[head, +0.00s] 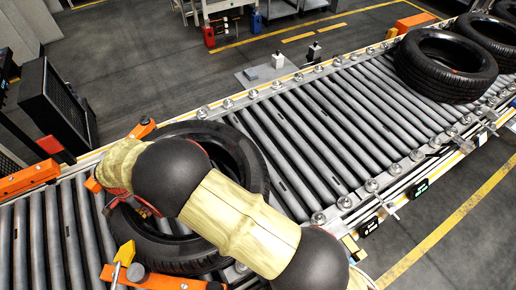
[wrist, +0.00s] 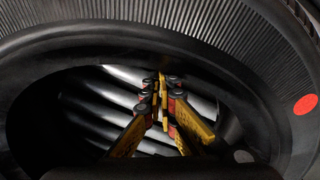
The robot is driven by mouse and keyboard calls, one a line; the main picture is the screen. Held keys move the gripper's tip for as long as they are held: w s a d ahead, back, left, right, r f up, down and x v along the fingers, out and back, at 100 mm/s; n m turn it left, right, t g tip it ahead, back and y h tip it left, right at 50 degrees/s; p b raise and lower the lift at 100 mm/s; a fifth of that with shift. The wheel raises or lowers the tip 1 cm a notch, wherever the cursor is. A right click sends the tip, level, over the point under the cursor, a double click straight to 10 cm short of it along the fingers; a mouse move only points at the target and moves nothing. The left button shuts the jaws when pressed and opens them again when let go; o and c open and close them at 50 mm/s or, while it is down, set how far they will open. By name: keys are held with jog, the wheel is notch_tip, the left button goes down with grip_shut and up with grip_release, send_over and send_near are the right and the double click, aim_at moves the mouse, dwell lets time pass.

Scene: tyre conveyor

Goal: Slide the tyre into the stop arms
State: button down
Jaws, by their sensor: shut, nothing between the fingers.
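The black tyre (head: 257,170) lies flat on the roller conveyor at the left, partly covered by my arm. Orange stop arms stand near its left side: one at the far edge (head: 145,128) and one at the near edge (head: 165,282). Whether the tyre touches them is hard to tell. My gripper is mostly hidden behind my arm in the head view. In the wrist view my gripper (wrist: 161,80) is shut and empty, with its fingertips within the tyre's opening, near the inner rim. The tyre (wrist: 140,35) fills much of that view, with a red dot on its sidewall.
Bare rollers (head: 330,130) lie to the right of the tyre. Guide wheels line both conveyor edges. A dark panel box (head: 57,108) stands at the left.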

notch_tip(320, 180, up, 12)
jog(key=w+d+p, duration=0.1)
jog(key=d+p, duration=0.1)
jog(key=p, duration=0.4)
jog(key=shift+p, duration=0.4)
dwell(0.6)
jog(key=shift+d, duration=0.15)
